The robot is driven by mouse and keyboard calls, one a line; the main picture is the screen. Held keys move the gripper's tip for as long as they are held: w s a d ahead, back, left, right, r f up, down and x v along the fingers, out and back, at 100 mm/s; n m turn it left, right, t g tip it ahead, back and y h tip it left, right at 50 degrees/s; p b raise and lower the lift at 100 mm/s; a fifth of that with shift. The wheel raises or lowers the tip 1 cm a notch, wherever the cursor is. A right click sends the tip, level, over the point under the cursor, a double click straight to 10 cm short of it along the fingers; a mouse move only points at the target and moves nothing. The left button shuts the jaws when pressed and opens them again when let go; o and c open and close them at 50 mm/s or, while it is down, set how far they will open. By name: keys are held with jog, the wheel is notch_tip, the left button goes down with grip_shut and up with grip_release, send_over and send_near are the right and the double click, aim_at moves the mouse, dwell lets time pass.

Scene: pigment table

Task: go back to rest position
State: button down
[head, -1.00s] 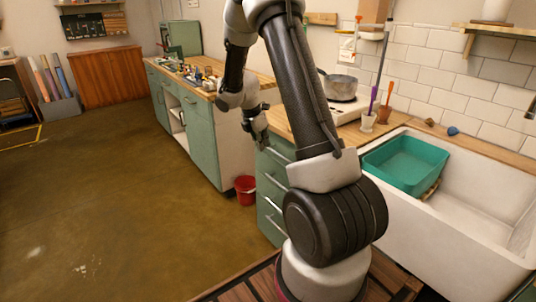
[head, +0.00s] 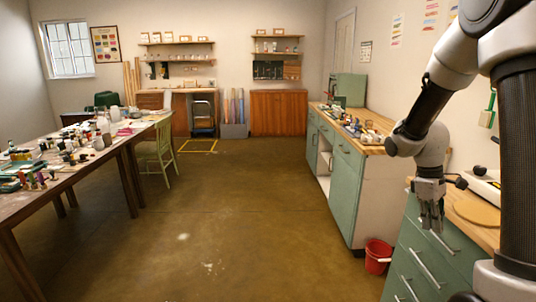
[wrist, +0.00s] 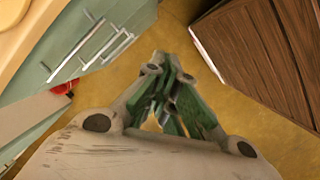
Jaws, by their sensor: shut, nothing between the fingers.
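My gripper (head: 431,212) hangs at the right of the head view, fingers pointing down, in front of the green drawer cabinet (head: 437,262). In the wrist view my gripper (wrist: 172,118) points over the floor, its fingers drawn together with nothing between them. My arm runs up the right edge of the head view, bent at the elbow, and its upper part is cut off by the frame.
A red bucket (head: 377,257) stands on the floor between the green cabinets. A long table (head: 60,190) crowded with bottles is at the left, with a green chair (head: 158,155) beside it. The middle floor (head: 215,215) is clear.

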jog(key=s+a+r+m+t+y, duration=0.1)
jog(key=s+a+r+m+t, duration=0.2)
jog(key=s+r, duration=0.5)
jog(key=s+a+r+m+t+y, duration=0.1)
jog(key=s+a+r+m+t, duration=0.2)
jog(key=s+a+r, duration=0.3)
jog(key=s+r+m, duration=0.1)
jog(key=s+r, duration=0.2)
jog(key=s, duration=0.1)
jog(key=shift+s+a, duration=0.25)
jog(key=shift+s, duration=0.05)
jog(key=shift+r, duration=0.1)
